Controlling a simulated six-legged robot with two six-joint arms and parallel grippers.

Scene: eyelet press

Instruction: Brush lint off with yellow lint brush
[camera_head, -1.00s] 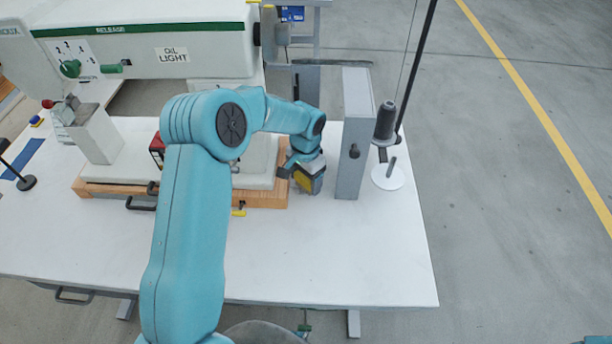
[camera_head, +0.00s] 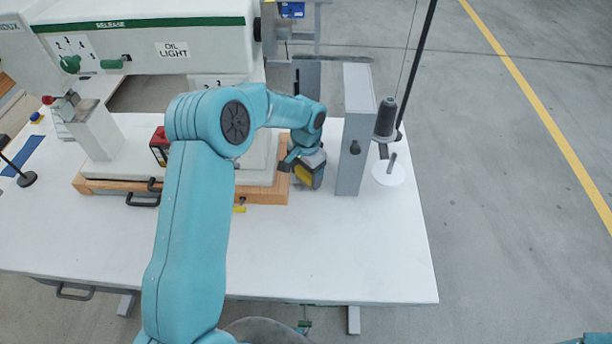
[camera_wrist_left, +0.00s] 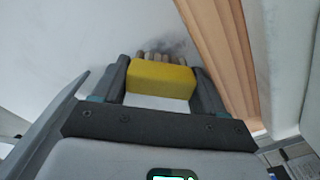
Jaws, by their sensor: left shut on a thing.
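My left gripper (camera_head: 306,170) is low over the white table (camera_head: 350,250), between the wooden base and the grey upright. In the left wrist view its two dark fingers are shut on the yellow lint brush (camera_wrist_left: 160,79). The brush's pale bristles (camera_wrist_left: 165,57) point away from the gripper, toward the white surface. A faint dark smudge, perhaps lint (camera_wrist_left: 172,46), shows on that surface just beyond the bristles. I cannot tell whether the bristles touch it. In the head view only a small yellow patch of the brush shows. My right gripper is not in view.
The wooden base (camera_head: 262,194) of the white press (camera_head: 150,50) stands close beside the left gripper. The grey upright (camera_head: 355,130) is just right of it, with a thread spool (camera_head: 386,118) beyond. The table's front right part is clear.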

